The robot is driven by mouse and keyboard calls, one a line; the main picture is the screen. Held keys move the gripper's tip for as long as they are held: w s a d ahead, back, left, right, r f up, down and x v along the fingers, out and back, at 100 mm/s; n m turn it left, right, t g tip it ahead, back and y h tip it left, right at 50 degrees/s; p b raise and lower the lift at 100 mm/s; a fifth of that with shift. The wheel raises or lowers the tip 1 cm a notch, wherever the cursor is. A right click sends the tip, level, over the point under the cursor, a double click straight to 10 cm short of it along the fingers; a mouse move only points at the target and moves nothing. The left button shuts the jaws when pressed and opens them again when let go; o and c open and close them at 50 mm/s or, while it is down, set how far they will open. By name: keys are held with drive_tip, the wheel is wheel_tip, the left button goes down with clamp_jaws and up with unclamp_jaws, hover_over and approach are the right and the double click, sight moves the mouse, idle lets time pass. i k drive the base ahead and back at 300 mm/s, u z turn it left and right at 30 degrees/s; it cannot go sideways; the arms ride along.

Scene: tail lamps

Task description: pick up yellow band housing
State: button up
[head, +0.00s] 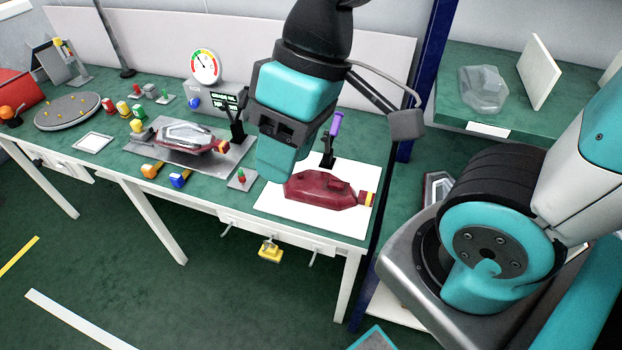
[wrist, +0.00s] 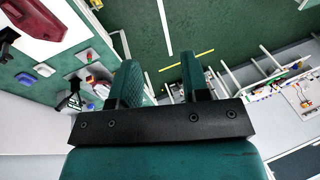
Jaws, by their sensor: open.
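A dark red housing (head: 318,190) with a yellow band (head: 369,199) at its right end lies on a white mat (head: 285,212) near the right end of the green bench. My gripper (head: 272,165) hangs above and just left of the housing in the head view, apart from it as far as I can tell. In the wrist view my gripper (wrist: 160,82) has its two teal fingers apart with nothing between them. A dark red part of the housing (wrist: 35,18) shows at the top left of the wrist view; its band is not visible there.
Another housing with a clear lens (head: 188,134) sits on a grey plate. A purple-handled clamp (head: 334,132) stands behind the red housing. A dial gauge (head: 205,66) stands behind. A clear lens (head: 483,88) rests on the right shelf.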

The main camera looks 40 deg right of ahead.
sight(320, 189)
drive_tip(key=u, duration=0.45)
drive_tip(key=k, duration=1.15)
drive_tip(key=z, duration=0.2)
drive_tip(key=i, duration=0.85)
drive_tip(key=z, duration=0.35)
